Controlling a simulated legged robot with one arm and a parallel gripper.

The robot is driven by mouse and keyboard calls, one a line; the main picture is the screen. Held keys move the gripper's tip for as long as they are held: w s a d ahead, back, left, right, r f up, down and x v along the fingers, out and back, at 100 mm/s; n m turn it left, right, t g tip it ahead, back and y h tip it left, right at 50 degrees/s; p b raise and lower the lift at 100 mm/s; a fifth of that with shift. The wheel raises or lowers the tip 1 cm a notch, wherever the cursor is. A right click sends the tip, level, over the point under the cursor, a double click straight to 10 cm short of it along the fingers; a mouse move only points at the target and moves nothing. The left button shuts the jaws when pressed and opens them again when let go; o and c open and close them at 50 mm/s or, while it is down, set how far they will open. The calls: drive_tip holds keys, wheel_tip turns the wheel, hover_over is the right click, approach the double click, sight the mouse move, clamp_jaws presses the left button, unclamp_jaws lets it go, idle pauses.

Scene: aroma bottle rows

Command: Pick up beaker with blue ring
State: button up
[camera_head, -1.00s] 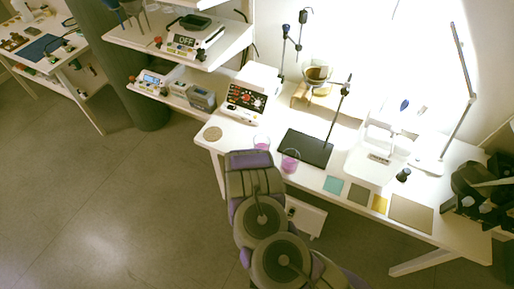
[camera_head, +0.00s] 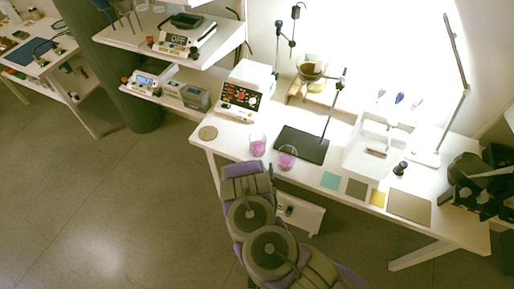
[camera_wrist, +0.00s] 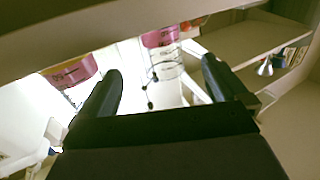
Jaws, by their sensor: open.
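Two clear beakers with pink contents stand near the front edge of the white table: a left beaker (camera_head: 257,146) and a right beaker (camera_head: 288,157). I cannot make out a blue ring on either. In the wrist view, which looks upside down, one pink beaker (camera_wrist: 160,38) shows beyond the gap between my fingers. Another pink beaker (camera_wrist: 70,73) shows to the left, partly hidden by the table band above. My gripper (camera_wrist: 161,66) is open and empty, apart from both beakers. In the head view my arm hides its fingers, in front of the table edge.
A black stand base (camera_head: 302,145) with a rod is just behind the beakers. A round cork mat (camera_head: 207,133) lies left, and a white instrument (camera_head: 245,92) stands behind. Coloured squares, including a teal one (camera_head: 330,180), lie right. The floor (camera_head: 130,210) at left is clear.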

drive_tip(key=w+b, duration=0.1)
drive_tip(key=b, duration=0.3)
approach(257, 140)
drive_tip(key=w, duration=0.2)
drive_tip(key=shift+w+d+f, duration=0.1)
drive_tip(key=shift+w+d, duration=0.1)
drive_tip(key=shift+w, duration=0.1)
drive_tip(key=shift+w+a+b, duration=0.2)
drive_tip(key=shift+w+b, duration=0.1)
drive_tip(key=shift+w, duration=1.25)
drive_tip(key=shift+w+a+b, duration=0.2)
drive_tip(key=shift+w+b, duration=0.1)
drive_tip(key=shift+w, duration=1.3)
drive_tip(key=c, duration=1.2)
